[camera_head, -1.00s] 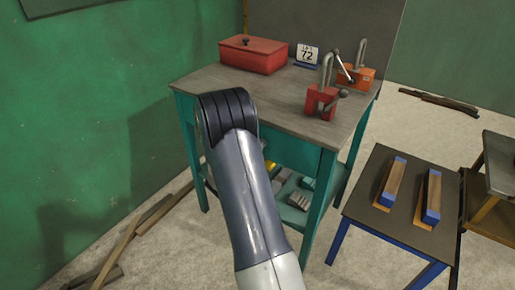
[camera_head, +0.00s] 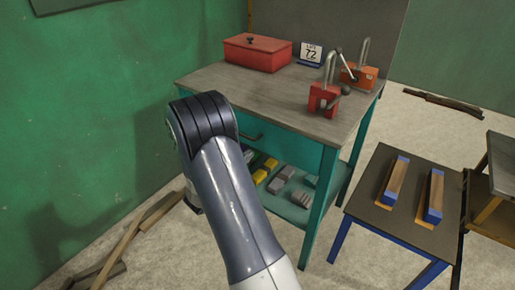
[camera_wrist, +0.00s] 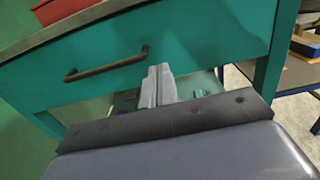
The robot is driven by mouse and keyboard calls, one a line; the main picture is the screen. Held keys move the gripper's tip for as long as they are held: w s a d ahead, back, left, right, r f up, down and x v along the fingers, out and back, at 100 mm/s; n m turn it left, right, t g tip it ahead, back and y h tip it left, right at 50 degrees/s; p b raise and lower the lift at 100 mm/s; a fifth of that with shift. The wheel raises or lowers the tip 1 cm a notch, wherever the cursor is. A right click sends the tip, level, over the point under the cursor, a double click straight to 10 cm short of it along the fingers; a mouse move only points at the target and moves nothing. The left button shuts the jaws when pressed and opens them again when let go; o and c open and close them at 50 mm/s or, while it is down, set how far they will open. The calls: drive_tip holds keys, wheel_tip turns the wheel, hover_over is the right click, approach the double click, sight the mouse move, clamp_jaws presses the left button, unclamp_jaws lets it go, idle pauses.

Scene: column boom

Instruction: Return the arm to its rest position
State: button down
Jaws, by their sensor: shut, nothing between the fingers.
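My arm (camera_head: 228,200) reaches up from the bottom of the head view, its dark ribbed joint in front of the bench's left side. My gripper is hidden behind the arm there. In the wrist view my gripper (camera_wrist: 159,84) shows as two grey fingers pressed together with nothing between them. They are in front of the teal bench's drawer (camera_wrist: 180,45), just right of its dark handle (camera_wrist: 107,65). Whether the fingers touch the bench cannot be told.
The bench top (camera_head: 255,92) carries a red box (camera_head: 258,54), a number sign (camera_head: 311,54) and two red-orange clamps (camera_head: 324,98). Its lower shelf (camera_head: 290,207) holds yellow and grey blocks. A low blue-legged table (camera_head: 400,227) stands right. Planks (camera_head: 120,245) lie by the green wall.

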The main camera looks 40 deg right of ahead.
sight(268, 137)
drive_tip(key=shift+v, duration=2.3)
drive_tip(key=shift+d, duration=0.1)
drive_tip(key=x, duration=1.3)
drive_tip(key=shift+d, duration=0.1)
